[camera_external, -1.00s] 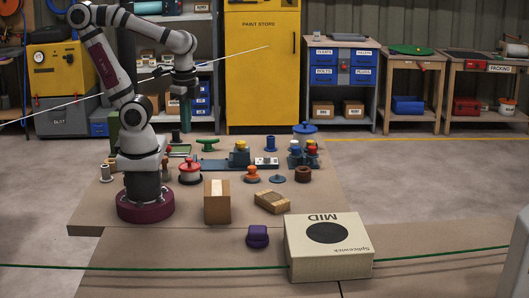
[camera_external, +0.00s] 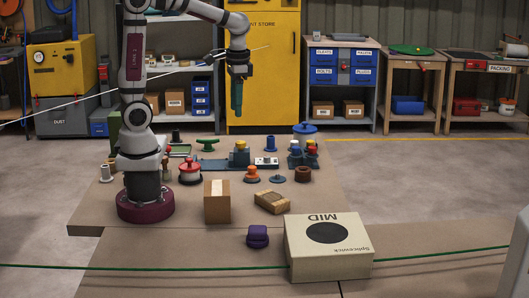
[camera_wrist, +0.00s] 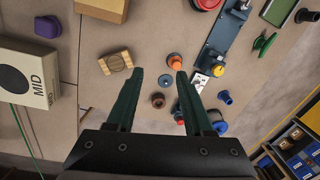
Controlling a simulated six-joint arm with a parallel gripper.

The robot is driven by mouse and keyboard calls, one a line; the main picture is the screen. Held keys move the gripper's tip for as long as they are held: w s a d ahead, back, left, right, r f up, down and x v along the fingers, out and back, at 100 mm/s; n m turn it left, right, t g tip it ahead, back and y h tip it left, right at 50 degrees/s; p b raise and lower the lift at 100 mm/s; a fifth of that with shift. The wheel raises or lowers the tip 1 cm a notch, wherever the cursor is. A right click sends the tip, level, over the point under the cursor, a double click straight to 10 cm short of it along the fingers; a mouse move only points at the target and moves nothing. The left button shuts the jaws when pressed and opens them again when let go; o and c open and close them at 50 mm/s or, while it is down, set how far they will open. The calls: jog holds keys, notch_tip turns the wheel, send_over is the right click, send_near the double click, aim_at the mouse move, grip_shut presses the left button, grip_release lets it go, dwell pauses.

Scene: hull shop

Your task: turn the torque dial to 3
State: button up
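My gripper (camera_external: 237,112) hangs high above and behind the bench, pointing down. In the wrist view its two dark green fingers (camera_wrist: 160,72) are spread apart with nothing between them. I cannot tell for sure which thing is the torque dial, as no numbers are readable. A small white plate with dark marks (camera_external: 266,161) lies at the right end of a blue base plate (camera_external: 212,164); it also shows in the wrist view (camera_wrist: 199,83). A yellow-topped knob (camera_external: 240,145) stands on a block on that base plate. The gripper touches none of them.
An orange knob (camera_external: 252,174), a grey-blue disc (camera_external: 277,179), a brown ring (camera_external: 303,174) and a red-topped pot (camera_external: 189,171) stand nearby. Several coloured knobs (camera_external: 303,152) cluster at right. Cartons (camera_external: 217,203) and a large box (camera_external: 328,250) are in front.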

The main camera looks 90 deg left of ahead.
jog(key=shift+o, duration=0.2)
jog(key=w+a+f+n, duration=0.2)
jog(key=w+a+n, duration=0.2)
jog(key=a, duration=0.3)
jog(key=shift+w+a, duration=0.2)
jog(key=shift+w, duration=0.5)
jog(key=n, duration=0.6)
send_near(267, 159)
jog(key=shift+n+h, duration=0.3)
jog(key=shift+h, duration=0.1)
jog(key=f, duration=0.2)
jog(key=a+f, duration=0.1)
jog(key=f, duration=0.2)
jog(key=a+f, duration=0.1)
jog(key=f, duration=0.2)
jog(key=shift+s+f, duration=0.1)
grip_shut()
